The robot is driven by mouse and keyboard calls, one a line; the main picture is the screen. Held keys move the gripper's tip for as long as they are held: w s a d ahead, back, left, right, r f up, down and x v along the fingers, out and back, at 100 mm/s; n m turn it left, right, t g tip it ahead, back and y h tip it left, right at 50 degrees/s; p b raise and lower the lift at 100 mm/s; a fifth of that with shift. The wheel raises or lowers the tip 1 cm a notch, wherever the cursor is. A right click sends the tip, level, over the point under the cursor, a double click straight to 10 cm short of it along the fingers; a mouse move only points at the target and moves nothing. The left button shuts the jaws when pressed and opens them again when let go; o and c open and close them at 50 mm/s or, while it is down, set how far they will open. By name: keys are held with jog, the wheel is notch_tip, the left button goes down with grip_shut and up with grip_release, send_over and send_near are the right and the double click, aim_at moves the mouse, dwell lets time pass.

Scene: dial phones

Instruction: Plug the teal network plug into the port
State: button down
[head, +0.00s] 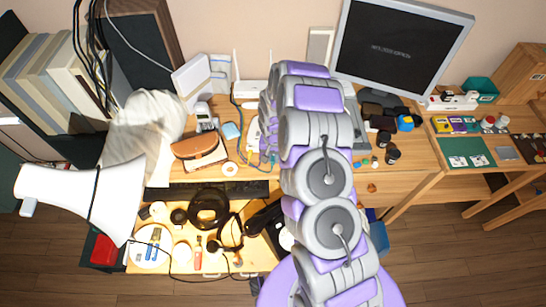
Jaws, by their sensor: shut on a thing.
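My grey and purple arm reaches from the bottom of the head view up over the desk. Its far end bends down near the router, and my gripper's fingers are hidden behind the arm. I cannot make out the teal network plug or the port. A thin blue cable (239,148) runs down the desk just left of the arm. A white router (252,89) with two upright antennas stands at the back of the desk, left of the arm's far end. A small white object (254,133) shows at the arm's left edge, partly covered.
A monitor (399,47) stands at the back right. A brown and white case (199,151), a cordless phone (204,117) and a tape roll (230,169) lie left of the arm. A white megaphone-like shape (85,194) fills the left. Below is a cluttered drawer (262,253).

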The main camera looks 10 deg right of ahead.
jog(key=shift+w+d, duration=0.3)
jog(key=shift+w, duration=0.55)
dwell(0.6)
jog(key=c, duration=1.2)
grip_release()
jog(key=shift+o, duration=1)
jog(key=shift+w+a, duration=0.1)
jog(key=shift+d+r, duration=0.1)
jog(key=shift+d, duration=0.15)
